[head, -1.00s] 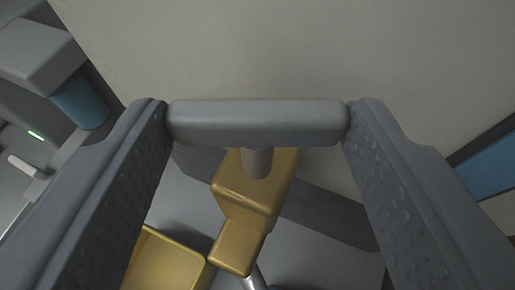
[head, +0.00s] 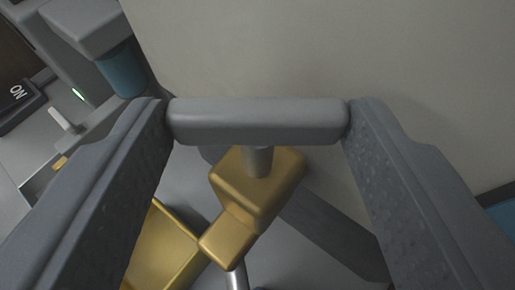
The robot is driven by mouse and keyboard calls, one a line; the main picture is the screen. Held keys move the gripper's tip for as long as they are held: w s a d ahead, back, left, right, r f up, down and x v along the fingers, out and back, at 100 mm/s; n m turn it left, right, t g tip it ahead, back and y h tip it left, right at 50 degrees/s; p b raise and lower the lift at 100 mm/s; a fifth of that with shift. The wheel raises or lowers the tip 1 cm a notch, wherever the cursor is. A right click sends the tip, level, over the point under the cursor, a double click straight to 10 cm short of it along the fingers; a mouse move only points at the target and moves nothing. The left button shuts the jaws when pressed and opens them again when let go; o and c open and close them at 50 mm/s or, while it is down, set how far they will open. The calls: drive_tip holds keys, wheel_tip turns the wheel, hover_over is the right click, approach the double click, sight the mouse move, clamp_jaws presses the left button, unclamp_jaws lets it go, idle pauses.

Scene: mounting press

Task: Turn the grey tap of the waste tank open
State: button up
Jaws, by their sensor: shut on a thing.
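The grey tap handle (head: 257,121) is a rounded bar lying across the upper middle of the head view. A short grey stem (head: 258,162) joins it to a brass tap body (head: 258,183) below. My gripper (head: 257,122) is shut on the handle, with one finger pressed on each end of the bar. The brass spout (head: 228,238) points to the lower left. The inside of the tap is hidden.
A pale tank wall (head: 320,50) fills the upper right. A yellow open tray (head: 165,250) lies below left of the spout. A blue cylinder (head: 122,72), a small white lever (head: 62,120) and a black "ON" switch (head: 18,95) are at the left.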

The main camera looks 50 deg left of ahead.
drive_tip(key=shift+a, duration=0.1)
drive_tip(key=o, duration=1)
drive_tip(key=shift+r, duration=0.15)
drive_tip(key=shift+r+p, duration=0.3)
drive_tip(key=shift+r, duration=0.05)
wheel_tip(320, 180, up, 3)
drive_tip(key=shift+f+p, duration=0.15)
drive_tip(key=shift+p, duration=0.6)
drive_tip(key=s+d+p, duration=0.1)
drive_tip(key=s, duration=0.4)
drive_tip(key=s+d+p, duration=0.1)
drive_tip(key=s+p, duration=0.1)
drive_tip(key=s, duration=0.3)
drive_tip(key=s+d+r+p, duration=0.1)
drive_tip(key=s+d, duration=0.1)
drive_tip(key=s, duration=0.3)
drive_tip(key=shift+s+d+r+p, duration=0.1)
drive_tip(key=shift+s+p, duration=0.15)
drive_tip(key=shift+p, duration=0.1)
